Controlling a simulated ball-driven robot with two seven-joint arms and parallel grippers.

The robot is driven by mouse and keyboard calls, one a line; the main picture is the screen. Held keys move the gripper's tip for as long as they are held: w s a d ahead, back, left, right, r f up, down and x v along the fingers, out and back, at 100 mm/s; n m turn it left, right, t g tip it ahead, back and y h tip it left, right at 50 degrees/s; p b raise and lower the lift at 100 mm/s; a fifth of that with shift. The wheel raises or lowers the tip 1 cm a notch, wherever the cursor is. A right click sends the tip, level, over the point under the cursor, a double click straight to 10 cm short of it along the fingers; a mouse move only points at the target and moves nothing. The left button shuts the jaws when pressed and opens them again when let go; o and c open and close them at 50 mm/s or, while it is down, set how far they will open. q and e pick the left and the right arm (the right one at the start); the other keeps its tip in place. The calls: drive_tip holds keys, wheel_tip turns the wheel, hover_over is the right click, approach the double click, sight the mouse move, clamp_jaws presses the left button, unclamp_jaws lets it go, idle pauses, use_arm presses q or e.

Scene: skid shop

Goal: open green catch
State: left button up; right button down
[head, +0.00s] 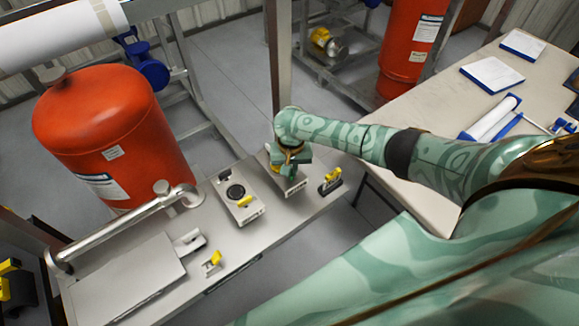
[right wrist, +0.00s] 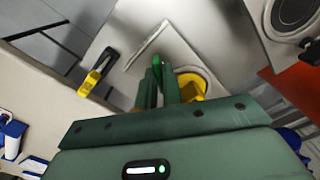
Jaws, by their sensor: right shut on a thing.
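My right gripper (head: 288,160) is over a small grey metal box (head: 293,186) on the bench, and its arm hides most of that box's top. In the right wrist view the two green fingers (right wrist: 163,88) are close together at a bright green piece (right wrist: 156,62), which I take for the green catch. The fingers are shut on it and cover most of it. It lies by a flat grey plate (right wrist: 150,42). A yellow part (right wrist: 193,85) shows just right of the fingers. The catch is hidden in the head view. My left gripper is out of view.
A box with a black ring and yellow catch (head: 238,199) stands left of the gripper. A black clamp with a yellow handle (head: 331,180) is close on the right. A red tank (head: 115,135) and a bent metal pipe (head: 130,222) are farther left.

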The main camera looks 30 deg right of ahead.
idle(0.3)
drive_tip(key=shift+r+m+p, duration=0.15)
drive_tip(key=shift+m+p, duration=0.35)
drive_tip(key=shift+p, duration=0.1)
drive_tip(key=shift+m+p, duration=1)
drive_tip(key=shift+p, duration=0.05)
drive_tip(key=shift+m, duration=0.4)
drive_tip(key=shift+p, duration=0.3)
